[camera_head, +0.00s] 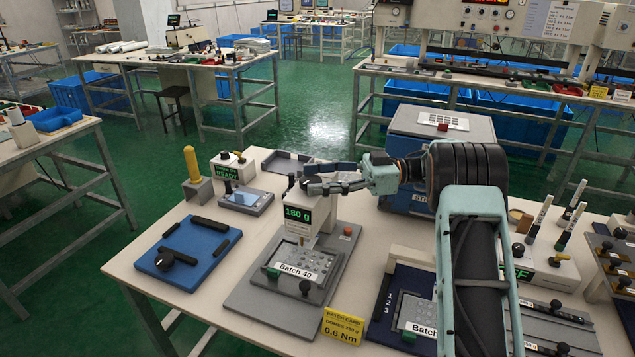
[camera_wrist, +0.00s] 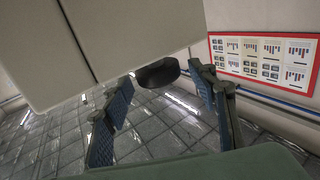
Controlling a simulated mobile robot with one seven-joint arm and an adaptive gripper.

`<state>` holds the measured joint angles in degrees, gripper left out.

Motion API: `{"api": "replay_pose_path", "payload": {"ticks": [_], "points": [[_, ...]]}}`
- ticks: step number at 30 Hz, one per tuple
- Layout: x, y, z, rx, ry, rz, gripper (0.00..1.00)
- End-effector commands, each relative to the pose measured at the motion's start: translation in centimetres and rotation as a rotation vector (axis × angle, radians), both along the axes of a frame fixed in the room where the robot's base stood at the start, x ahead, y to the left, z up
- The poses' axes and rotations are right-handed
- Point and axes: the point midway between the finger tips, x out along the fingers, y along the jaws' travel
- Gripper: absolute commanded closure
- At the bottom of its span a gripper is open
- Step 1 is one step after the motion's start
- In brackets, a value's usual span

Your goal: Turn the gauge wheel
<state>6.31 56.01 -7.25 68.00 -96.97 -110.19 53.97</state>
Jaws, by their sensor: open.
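The gauge (camera_head: 305,214) is a pale upright housing with a green "180 g" readout, standing on a grey base plate (camera_head: 255,291) in the head view. A dark round wheel (camera_wrist: 158,72) sticks out from the pale housing (camera_wrist: 110,35) in the wrist view; I take it to be the gauge wheel. My gripper (camera_head: 312,181) reaches in from the right at the top of the gauge and hides part of it. In the wrist view my gripper (camera_wrist: 160,79) is open, with one finger on each side of the wheel and gaps visible between.
A plate labelled "Batch 40" (camera_head: 297,270) lies before the gauge, with a yellow card (camera_head: 343,326) at the front edge. A blue plate (camera_head: 187,250) lies left. A yellow-handled post (camera_head: 192,164) and a grey tray (camera_head: 287,163) stand behind. A red button (camera_head: 347,231) sits right.

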Motion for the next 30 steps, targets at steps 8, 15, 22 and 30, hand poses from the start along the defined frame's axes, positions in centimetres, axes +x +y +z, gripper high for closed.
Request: {"api": "replay_pose_path", "payload": {"ticks": [8, 15, 22, 30], "points": [[0.0, 0.0, 5.4, 0.000, -0.005, 0.000, 0.47], [0.0, 0.0, 8.5, -0.001, -0.001, 0.001, 0.47], [-0.1, 0.0, 9.1, 0.000, 0.000, 0.001, 0.47], [0.3, -0.9, 9.1, 0.021, -0.001, -0.027, 0.46]]}}
